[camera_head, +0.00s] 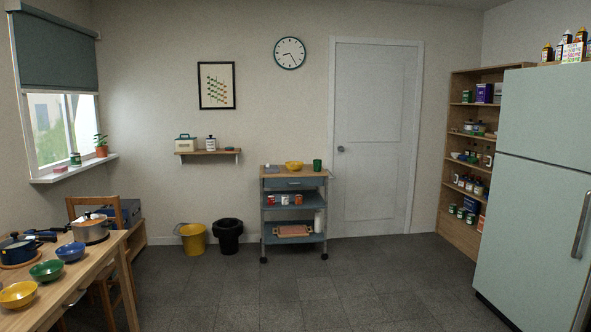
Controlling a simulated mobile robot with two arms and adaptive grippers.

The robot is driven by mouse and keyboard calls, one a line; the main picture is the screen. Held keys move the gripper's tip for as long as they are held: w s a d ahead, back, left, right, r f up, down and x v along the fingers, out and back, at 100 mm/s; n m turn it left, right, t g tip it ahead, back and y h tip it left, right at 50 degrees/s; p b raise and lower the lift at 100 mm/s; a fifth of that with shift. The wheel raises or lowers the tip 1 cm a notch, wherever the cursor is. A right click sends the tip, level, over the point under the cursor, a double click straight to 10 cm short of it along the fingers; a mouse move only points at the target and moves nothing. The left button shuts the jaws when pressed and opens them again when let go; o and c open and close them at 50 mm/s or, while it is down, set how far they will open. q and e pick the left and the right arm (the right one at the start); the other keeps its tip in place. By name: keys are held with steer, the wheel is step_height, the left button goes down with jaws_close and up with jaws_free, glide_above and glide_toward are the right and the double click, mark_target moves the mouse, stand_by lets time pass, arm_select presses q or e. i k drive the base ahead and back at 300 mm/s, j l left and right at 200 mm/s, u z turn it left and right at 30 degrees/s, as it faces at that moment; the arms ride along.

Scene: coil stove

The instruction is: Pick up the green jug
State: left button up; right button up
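A small green vessel (317,165), which may be the green jug, stands upright at the right end of the top of a wheeled cart (274,174). At this distance I cannot make out a handle or spout. A yellow bowl (294,165) sits to its left on the same top. Neither of my grippers shows in the head view, and nothing is seen touching the green vessel.
A wooden table (82,284) with bowls and pots fills the lower left. A yellow bucket (193,240) and a black bin (228,236) stand left of the cart. A fridge (530,210) and a shelf unit (456,185) are at right. The middle floor is clear.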

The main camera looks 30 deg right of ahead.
mark_target(316, 164)
steer(key=i+l+z, duration=0.3)
steer(key=i, duration=0.45)
steer(key=i+l+z, duration=0.25)
steer(key=i, duration=0.55)
steer(key=i+z, duration=0.3)
steer(key=i, duration=2.65)
